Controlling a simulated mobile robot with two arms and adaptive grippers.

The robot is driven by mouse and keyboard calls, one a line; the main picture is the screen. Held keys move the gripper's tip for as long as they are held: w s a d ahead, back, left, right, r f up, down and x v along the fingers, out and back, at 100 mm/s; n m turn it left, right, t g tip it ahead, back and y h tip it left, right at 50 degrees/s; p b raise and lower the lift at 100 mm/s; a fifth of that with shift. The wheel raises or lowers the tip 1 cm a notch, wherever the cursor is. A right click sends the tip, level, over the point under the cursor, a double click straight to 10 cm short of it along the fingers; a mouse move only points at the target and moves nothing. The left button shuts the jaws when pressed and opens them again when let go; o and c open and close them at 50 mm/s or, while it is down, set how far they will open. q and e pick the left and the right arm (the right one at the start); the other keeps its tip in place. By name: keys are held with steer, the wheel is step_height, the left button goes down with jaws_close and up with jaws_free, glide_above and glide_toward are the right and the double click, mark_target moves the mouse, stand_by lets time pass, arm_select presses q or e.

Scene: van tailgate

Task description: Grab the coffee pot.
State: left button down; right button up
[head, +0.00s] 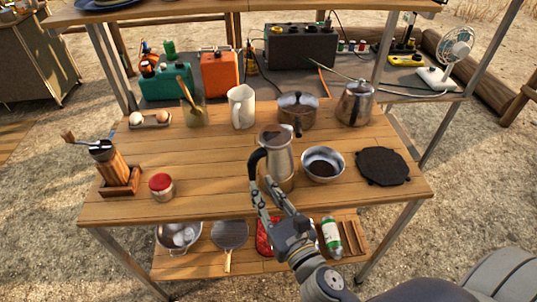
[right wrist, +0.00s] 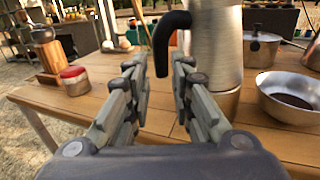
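The coffee pot (head: 280,155) is a silver metal pot with a black handle, standing upright on the wooden table, left of a metal bowl. In the right wrist view the pot (right wrist: 216,45) fills the upper middle, its top cut off. Its black handle (right wrist: 163,45) shows between and beyond my fingertips. My right gripper (head: 261,183) is at the table's front side, close to the handle. Its fingers (right wrist: 159,65) are apart with nothing held between them. Whether a finger touches the handle I cannot tell. My left gripper is not in view.
The metal bowl (head: 323,164) with dark contents stands right of the pot. A lidded saucepan (head: 297,112), a kettle (head: 355,104) and a white pitcher (head: 242,106) stand behind. A red-lidded jar (head: 161,187) and a grinder (head: 112,165) are at left.

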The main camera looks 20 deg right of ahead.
mark_target(254, 176)
steer(key=shift+w+a+f+p, duration=0.15)
steer(key=shift+w+p, duration=0.1)
steer(key=shift+w, duration=1)
steer(key=shift+w+f+p, duration=0.1)
steer(key=shift+w+p, duration=0.1)
steer(key=shift+w, duration=1.05)
steer(key=shift+w+a+f+p, duration=0.15)
steer(key=shift+w+p, duration=0.1)
steer(key=shift+w, duration=1)
jaws_close()
steer(key=shift+r, duration=0.15)
